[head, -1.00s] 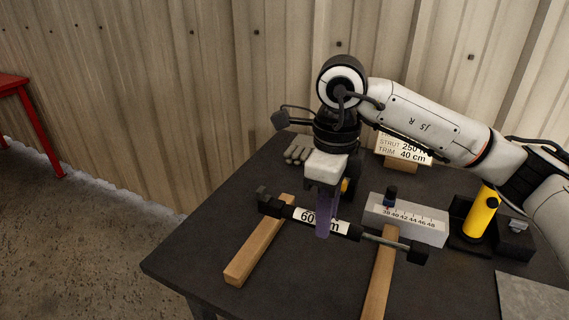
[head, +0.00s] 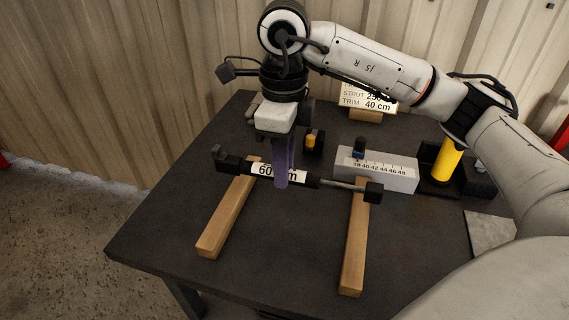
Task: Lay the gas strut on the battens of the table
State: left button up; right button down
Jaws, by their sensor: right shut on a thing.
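The gas strut (head: 319,182) is a black cylinder with a thin metal rod, black end fittings and a white label whose text is partly hidden by a finger. My right gripper (head: 282,182) is shut on it near its middle, with purple fingers pointing down. The strut spans the far parts of two wooden battens, the left batten (head: 228,217) and the right batten (head: 353,245). I cannot tell whether it touches them or hangs just above. The battens lie on the dark table (head: 285,260). My left gripper is not in view.
A grey gauge block (head: 390,172) with a number scale stands just behind the strut's rod end. A grey plate (head: 488,232) lies at right. The table front is clear.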

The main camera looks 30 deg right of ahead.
notch_tip(320, 180, down, 3)
jog(key=shift+f+b, duration=0.1)
jog(key=shift+b, duration=0.95)
jog(key=shift+f+b, duration=0.55)
jog(key=shift+f, duration=0.15)
jog(key=shift+f+b, duration=0.3)
jog(key=shift+f, duration=0.05)
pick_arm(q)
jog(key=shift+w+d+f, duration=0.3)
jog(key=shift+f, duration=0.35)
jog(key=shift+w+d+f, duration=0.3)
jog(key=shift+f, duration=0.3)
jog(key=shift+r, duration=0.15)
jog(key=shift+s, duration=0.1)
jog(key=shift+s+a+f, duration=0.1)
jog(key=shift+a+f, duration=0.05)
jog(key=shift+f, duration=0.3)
pick_arm(e)
jog(key=shift+f, duration=0.25)
pick_arm(q)
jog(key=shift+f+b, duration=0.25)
jog(key=shift+b, duration=0.2)
pick_arm(e)
jog(key=shift+f, duration=0.3)
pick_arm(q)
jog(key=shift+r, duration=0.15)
pick_arm(e)
jog(key=c, duration=1.5)
grip_release()
